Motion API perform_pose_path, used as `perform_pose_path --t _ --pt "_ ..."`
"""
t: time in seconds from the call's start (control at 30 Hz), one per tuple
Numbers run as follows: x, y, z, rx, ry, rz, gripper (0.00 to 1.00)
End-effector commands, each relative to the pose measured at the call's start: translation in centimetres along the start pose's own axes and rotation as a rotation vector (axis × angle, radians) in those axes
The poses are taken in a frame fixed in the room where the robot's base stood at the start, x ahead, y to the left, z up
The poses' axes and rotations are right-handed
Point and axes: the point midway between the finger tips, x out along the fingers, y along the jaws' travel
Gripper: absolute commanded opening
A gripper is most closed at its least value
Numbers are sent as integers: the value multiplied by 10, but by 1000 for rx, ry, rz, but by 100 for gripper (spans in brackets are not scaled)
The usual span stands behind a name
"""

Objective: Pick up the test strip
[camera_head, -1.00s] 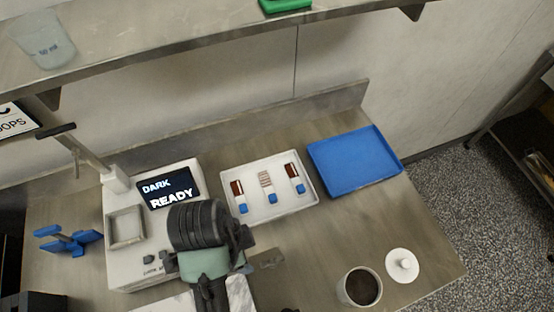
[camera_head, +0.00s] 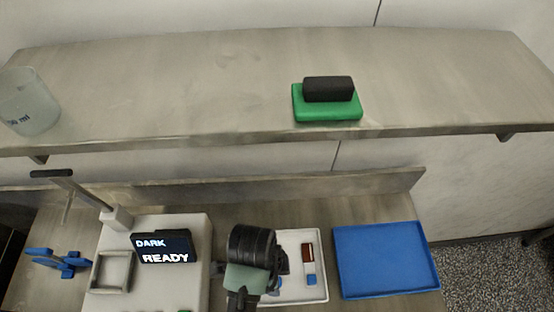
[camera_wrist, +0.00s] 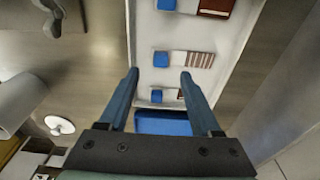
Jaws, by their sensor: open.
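Several strips with blue ends lie on a white tray (camera_wrist: 222,88). In the wrist view the middle strip (camera_wrist: 198,60) has brown-and-white bands. A strip with a brown block (camera_wrist: 216,6) is cut off at the top; another dark-ended strip (camera_wrist: 158,96) lies lower, partly behind a finger. My gripper (camera_wrist: 159,77) is open and empty, its fingertips appearing just below the banded strip's blue end. I cannot tell its height. In the head view my arm hides much of the white tray (camera_head: 324,280); one brown strip (camera_head: 308,262) shows clear at right.
A blue tray (camera_head: 385,258) sits right of the white one. A machine (camera_head: 180,285) with a "DARK READY" screen stands left, beside a blue stand (camera_head: 60,262). A shelf (camera_head: 200,90) above holds a beaker (camera_head: 28,100) and a green block with black top (camera_head: 327,108).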

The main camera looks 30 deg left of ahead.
Motion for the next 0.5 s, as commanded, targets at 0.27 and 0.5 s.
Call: perform_pose_path --t 0.27,0.5 --pt "23 1 1 0 -1 4 65" --pt "53 0 1 1 0 1 65"
